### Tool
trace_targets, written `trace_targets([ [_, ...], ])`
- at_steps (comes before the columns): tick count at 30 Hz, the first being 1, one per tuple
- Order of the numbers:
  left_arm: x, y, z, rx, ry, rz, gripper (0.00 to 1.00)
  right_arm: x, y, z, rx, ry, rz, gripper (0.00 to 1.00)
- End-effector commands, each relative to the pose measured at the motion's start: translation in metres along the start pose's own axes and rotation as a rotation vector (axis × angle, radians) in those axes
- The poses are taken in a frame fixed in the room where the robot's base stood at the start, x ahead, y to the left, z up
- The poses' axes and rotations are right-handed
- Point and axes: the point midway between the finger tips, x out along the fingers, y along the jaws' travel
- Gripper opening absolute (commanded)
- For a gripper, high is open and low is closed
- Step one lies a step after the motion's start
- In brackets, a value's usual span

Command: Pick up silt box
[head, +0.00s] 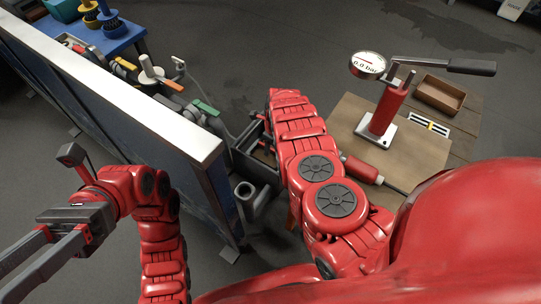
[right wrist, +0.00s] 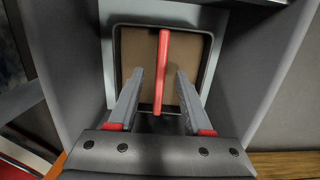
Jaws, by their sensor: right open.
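The silt box appears in the right wrist view as an open box (right wrist: 134,48) with a brown inside and a red bar handle (right wrist: 162,50) across its middle. My right gripper (right wrist: 160,74) is open, with one finger on each side of the red handle and a gap visible on both sides. In the head view, a dark grey open box (head: 256,168) shows beside the blue panel; my right forearm hides most of the right gripper there. My left gripper (head: 30,262) is open and empty at the left edge, its fingertips near or past the frame edge.
A long blue panel (head: 130,115) with a pale top edge stands between my arms. A wooden table (head: 345,125) at right holds a red hand pump with gauge (head: 384,108) and a brown tray (head: 440,94). Valves with coloured handles (head: 206,107) line the panel's far side.

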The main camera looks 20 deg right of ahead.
Motion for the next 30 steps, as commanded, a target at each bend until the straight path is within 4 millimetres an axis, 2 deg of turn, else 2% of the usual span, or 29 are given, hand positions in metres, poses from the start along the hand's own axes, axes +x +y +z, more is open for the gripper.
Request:
trace_targets([
  [1, 0.007, -0.004, -0.009, -0.014, 0.067, -0.035, 0.5, 0.007, 0.0, -0.001, 0.0, 0.001, 0.0, 0.5],
  [7, 0.028, -0.019, -0.032, -0.051, 0.242, -0.142, 0.5, 0.014, -0.001, 0.0, 0.001, -0.001, -0.001, 0.5],
  [17, 0.031, -0.023, -0.037, -0.059, 0.279, -0.169, 0.5, 0.015, -0.001, 0.0, 0.001, 0.0, -0.001, 0.5],
  [20, 0.031, -0.023, -0.037, -0.059, 0.279, -0.168, 0.5, 0.015, -0.001, 0.0, 0.001, 0.0, -0.001, 0.36],
  [26, 0.031, -0.023, -0.037, -0.059, 0.279, -0.167, 0.5, 0.015, -0.001, 0.0, 0.001, 0.0, 0.0, 0.0],
  [30, 0.031, -0.023, -0.037, -0.059, 0.278, -0.167, 0.5, 0.015, 0.0, 0.0, 0.001, 0.0, 0.0, 0.0],
])
